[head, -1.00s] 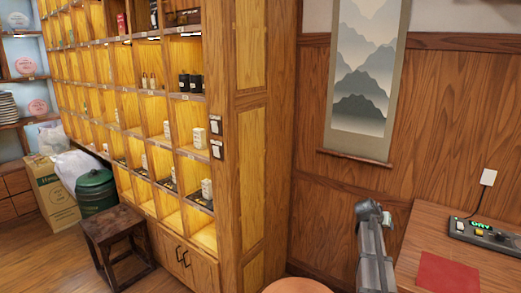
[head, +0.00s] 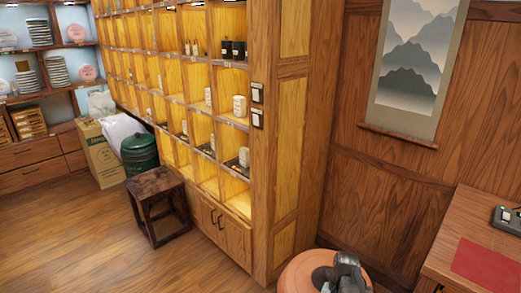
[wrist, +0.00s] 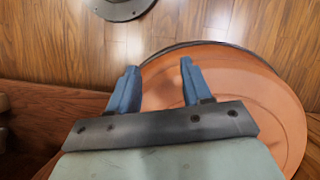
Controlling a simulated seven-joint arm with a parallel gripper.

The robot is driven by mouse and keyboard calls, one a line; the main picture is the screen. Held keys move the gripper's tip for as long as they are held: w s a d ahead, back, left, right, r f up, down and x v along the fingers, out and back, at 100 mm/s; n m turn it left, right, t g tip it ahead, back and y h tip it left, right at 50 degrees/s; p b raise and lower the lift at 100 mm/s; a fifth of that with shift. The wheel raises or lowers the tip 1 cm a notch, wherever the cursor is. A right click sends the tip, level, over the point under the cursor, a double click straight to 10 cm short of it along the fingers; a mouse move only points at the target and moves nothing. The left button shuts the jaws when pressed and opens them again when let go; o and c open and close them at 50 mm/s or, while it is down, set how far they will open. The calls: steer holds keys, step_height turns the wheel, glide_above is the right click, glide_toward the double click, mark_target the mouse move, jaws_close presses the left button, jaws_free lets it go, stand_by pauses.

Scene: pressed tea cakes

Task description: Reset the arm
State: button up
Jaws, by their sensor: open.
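My gripper (wrist: 157,64) shows in the wrist view with its two blue fingers spread apart and nothing between them. The fingers point toward the wooden floor (wrist: 230,18) and the edge of a round terracotta-coloured top (wrist: 265,95) with a dark rim. The same round top (head: 296,277) shows at the bottom of the head view. A grey part of my arm shows in front of it there; the fingers cannot be made out in that view.
A lit wooden shelf wall (head: 291,130) stands at the centre. A dark stool (head: 155,184), a green canister (head: 139,152) and a cardboard box (head: 103,160) stand to its left. A desk (head: 455,235) with a red mat (head: 487,266) is at the right. Open floor (head: 75,240) lies at lower left.

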steer(key=s+a+f+n+g+h, duration=0.1)
steer(key=s+a+f+n, duration=0.1)
steer(key=s+f, duration=0.9)
steer(key=s+a+f+n+g+h, duration=0.1)
steer(key=s+a+f+n, duration=0.2)
steer(key=s+f, duration=0.9)
steer(key=shift+s+a+f+n+g, duration=0.3)
steer(key=shift+s+n+g, duration=0.1)
steer(key=shift+s, duration=0.7)
steer(key=shift+r, duration=0.1)
stand_by(0.3)
